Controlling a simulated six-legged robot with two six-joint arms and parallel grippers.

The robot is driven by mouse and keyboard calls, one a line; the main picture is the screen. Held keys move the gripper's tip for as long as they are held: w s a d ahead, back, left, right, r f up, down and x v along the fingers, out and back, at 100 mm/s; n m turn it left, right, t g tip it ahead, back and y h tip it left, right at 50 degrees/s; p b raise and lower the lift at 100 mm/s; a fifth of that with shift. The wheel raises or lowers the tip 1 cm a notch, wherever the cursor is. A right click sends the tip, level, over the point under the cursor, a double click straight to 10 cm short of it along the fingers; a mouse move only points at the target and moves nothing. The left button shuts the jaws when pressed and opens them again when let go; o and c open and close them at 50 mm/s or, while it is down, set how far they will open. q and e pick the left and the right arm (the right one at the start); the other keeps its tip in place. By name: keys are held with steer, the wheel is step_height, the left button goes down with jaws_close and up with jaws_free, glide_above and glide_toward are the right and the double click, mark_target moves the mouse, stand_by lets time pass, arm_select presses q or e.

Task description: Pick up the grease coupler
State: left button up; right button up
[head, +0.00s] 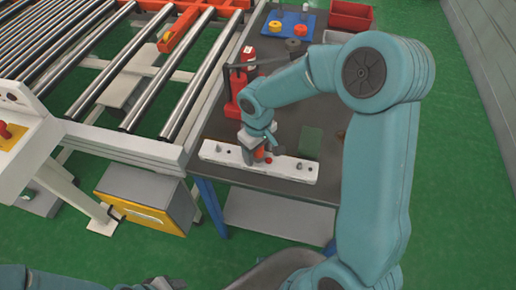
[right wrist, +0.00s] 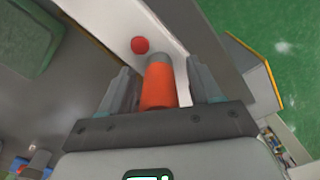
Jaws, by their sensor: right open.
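My right gripper (head: 262,152) is open, low over a white rack bar (head: 220,153) at the near edge of the dark bench. In the right wrist view an orange cylinder (right wrist: 158,86) stands between the open fingers, with gaps on both sides. It may be the grease coupler, but I cannot tell for sure. A red round knob (right wrist: 140,45) sits just beyond it on the white bar and also shows beside the gripper in the head view (head: 268,160). Only teal parts of my left arm show at the bottom left, and its fingers are not clear.
A red pump-like tool (head: 234,108) stands on the bench behind the gripper. A dark green block (head: 311,141) lies to the right. A blue tray (head: 280,25) and red bin (head: 351,15) are at the back. A roller conveyor (head: 130,75) borders the bench on the left.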

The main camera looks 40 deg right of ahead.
jaws_close()
steer(key=shift+r, duration=0.1)
step_height(320, 180, up, 20)
steer(key=shift+p, duration=0.45)
step_height(320, 180, up, 8)
steer(key=p, duration=0.7)
steer(key=shift+f, duration=0.25)
steer(key=shift+w, duration=0.1)
stand_by(0.4)
